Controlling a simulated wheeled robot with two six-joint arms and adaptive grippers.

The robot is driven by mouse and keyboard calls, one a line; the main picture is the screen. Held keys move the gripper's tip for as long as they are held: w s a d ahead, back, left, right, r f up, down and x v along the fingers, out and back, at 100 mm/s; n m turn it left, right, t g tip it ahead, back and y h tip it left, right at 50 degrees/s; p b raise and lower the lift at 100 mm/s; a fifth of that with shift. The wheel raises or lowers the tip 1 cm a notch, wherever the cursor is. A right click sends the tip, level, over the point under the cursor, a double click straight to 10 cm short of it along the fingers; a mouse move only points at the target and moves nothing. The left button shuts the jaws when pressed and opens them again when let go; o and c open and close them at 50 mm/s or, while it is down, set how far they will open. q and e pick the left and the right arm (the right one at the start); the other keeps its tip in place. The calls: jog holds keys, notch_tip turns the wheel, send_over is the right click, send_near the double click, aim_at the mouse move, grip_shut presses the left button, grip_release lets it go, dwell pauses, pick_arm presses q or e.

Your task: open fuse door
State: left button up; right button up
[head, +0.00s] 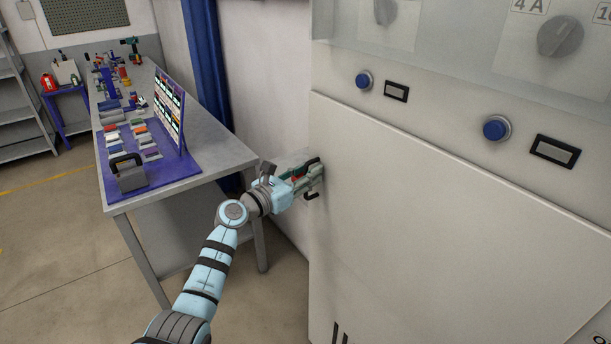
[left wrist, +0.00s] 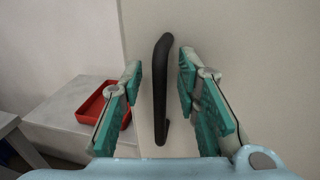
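The fuse door (head: 440,225) is a large pale panel on the cabinet front in the head view. It looks flush with the cabinet, so it appears closed. My left gripper (head: 313,180) is at the panel's left edge. In the left wrist view a black upright bar handle (left wrist: 162,88) stands on the pale panel. The two teal fingers of my left gripper (left wrist: 160,95) are spread on either side of the handle, with gaps visible. In the head view the gripper hides most of the handle. My right gripper is not in view.
Above the door are blue buttons (head: 496,128), small framed labels (head: 555,151) and grey knobs (head: 560,36). A workbench (head: 200,165) with several tools and parts stands at the left. A red tray (left wrist: 103,105) shows in the left wrist view. Floor is clear beside the bench.

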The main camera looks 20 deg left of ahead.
pick_arm(q)
grip_shut()
jog(key=shift+r, duration=0.1)
jog(key=shift+w+a, duration=0.1)
dwell(0.3)
